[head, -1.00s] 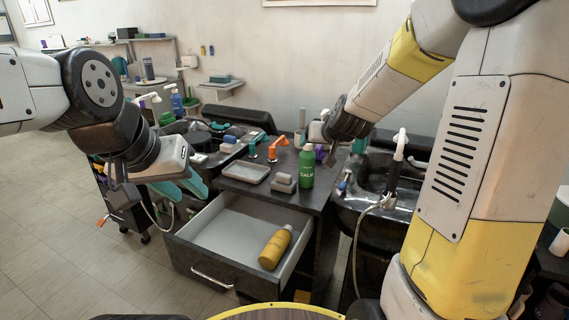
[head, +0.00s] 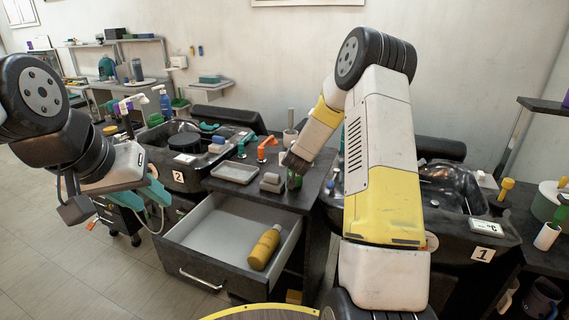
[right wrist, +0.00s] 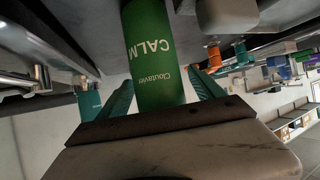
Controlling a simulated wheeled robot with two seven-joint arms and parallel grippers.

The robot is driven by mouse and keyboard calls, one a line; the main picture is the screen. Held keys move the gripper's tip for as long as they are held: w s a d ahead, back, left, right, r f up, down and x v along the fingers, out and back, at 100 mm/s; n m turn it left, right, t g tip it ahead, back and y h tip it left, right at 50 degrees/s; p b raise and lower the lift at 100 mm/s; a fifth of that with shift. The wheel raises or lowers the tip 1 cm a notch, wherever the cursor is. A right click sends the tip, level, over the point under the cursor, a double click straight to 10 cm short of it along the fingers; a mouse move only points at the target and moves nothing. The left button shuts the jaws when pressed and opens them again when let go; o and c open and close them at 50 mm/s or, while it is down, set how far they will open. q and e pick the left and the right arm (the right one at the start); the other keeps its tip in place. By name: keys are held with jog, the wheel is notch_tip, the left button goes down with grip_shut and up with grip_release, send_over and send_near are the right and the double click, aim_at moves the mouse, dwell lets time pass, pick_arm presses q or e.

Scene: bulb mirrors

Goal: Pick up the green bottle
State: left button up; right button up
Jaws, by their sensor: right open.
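The green bottle (head: 294,182) stands upright on the dark counter, its upper part covered by my right arm in the head view. In the right wrist view the green bottle (right wrist: 153,55), with "CALM" lettering, is between the two teal fingers of my right gripper (right wrist: 165,92). The fingers are open, one on each side, with a gap visible by the bottle. In the head view the right gripper's fingers are hidden. My left gripper (head: 155,195) has teal fingers, looks open and empty, and hangs left of the drawer.
An open drawer (head: 190,245) below the counter holds a yellow bottle (head: 264,247) lying down. Sinks flank the counter.

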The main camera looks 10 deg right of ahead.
jog(key=shift+x, duration=0.85)
jog(key=shift+c, duration=0.5)
jog(key=c, duration=1.4)
jog(key=shift+r, duration=0.1)
grip_shut()
